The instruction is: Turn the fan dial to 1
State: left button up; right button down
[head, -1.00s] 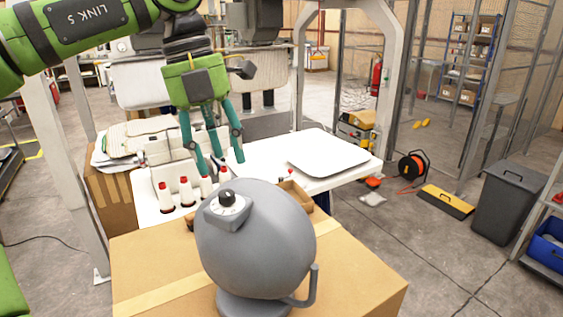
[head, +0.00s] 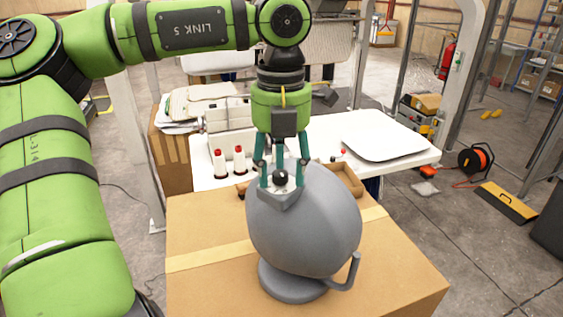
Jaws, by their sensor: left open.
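The grey fan (head: 305,225) stands on a cardboard box in the middle of the head view. My left gripper (head: 281,184) points down over the dial, open, with one finger on each side of the knob. I cannot tell whether the fingers touch it. The dial's numbers and pointer are too small and partly hidden to read. My right gripper is not in view.
The cardboard box (head: 210,235) bears the fan. Behind it is a white table (head: 390,125) with thread spools (head: 239,158) and a small brown tray (head: 345,178). A cable reel (head: 476,160) and a yellow-black ramp (head: 505,202) lie on the floor at right.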

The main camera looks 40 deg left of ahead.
pick_arm(q)
jog(key=shift+s, duration=0.1)
grip_shut()
jog(key=shift+m, duration=0.3)
jog(key=m+b, duration=0.1)
jog(key=m, duration=0.2)
jog(key=shift+m, duration=2.1)
grip_release()
